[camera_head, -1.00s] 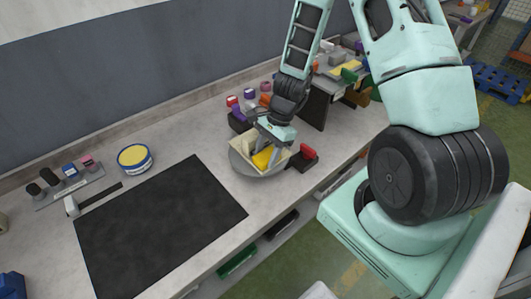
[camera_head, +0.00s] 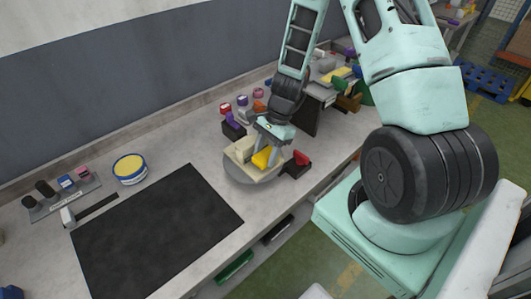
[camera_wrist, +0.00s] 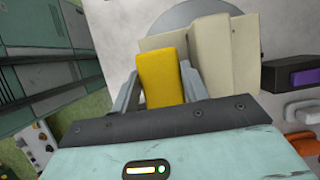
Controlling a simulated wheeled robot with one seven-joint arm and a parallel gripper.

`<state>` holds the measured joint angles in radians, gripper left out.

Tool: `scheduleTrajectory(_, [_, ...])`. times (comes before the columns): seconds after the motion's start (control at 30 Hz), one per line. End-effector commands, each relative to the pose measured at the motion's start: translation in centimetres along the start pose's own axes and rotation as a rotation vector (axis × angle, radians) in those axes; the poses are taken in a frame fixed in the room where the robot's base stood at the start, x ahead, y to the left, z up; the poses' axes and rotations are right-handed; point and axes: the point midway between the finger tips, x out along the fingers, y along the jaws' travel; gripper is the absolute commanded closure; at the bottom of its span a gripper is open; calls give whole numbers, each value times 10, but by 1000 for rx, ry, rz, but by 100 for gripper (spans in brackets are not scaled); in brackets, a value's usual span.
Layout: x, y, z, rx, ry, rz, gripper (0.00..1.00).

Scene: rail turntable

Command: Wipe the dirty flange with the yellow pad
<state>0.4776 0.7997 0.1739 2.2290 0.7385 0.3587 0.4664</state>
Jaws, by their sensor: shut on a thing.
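The yellow pad (camera_head: 262,158) is held between the fingers of my gripper (camera_head: 268,153). In the wrist view, the yellow pad (camera_wrist: 161,78) stands between the two grey fingers of my gripper (camera_wrist: 158,86). A cream angled part (camera_head: 243,148) with upright faces rests on a round grey turntable (camera_head: 240,176). In the wrist view, the cream part (camera_wrist: 220,58) is behind and right of the pad, very close to it. I cannot tell whether they touch. No dirt shows clearly on the flanges, and the pad partly hides the cream part.
A red-and-black block (camera_head: 299,162) stands right beside the turntable. Small coloured pieces (camera_head: 242,101) and a dark box (camera_head: 232,130) are behind it. A black mat (camera_head: 155,230) lies left, with a yellow-lidded tin (camera_head: 129,167) behind it. The bench's front edge is close.

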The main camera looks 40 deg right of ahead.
Motion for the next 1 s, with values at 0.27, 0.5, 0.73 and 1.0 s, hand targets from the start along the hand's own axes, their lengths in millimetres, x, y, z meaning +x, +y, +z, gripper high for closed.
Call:
scheduleTrajectory(0.27, [-29, 0, 12, 0, 1, 0, 74])
scheduleTrajectory(0.5, [-50, 0, 21, -1, 0, 0, 74])
scheduleTrajectory(0.73, [-52, 0, 22, -1, 0, 1, 74])
scheduleTrajectory(1.0, [-52, 0, 22, 0, 0, 1, 74])
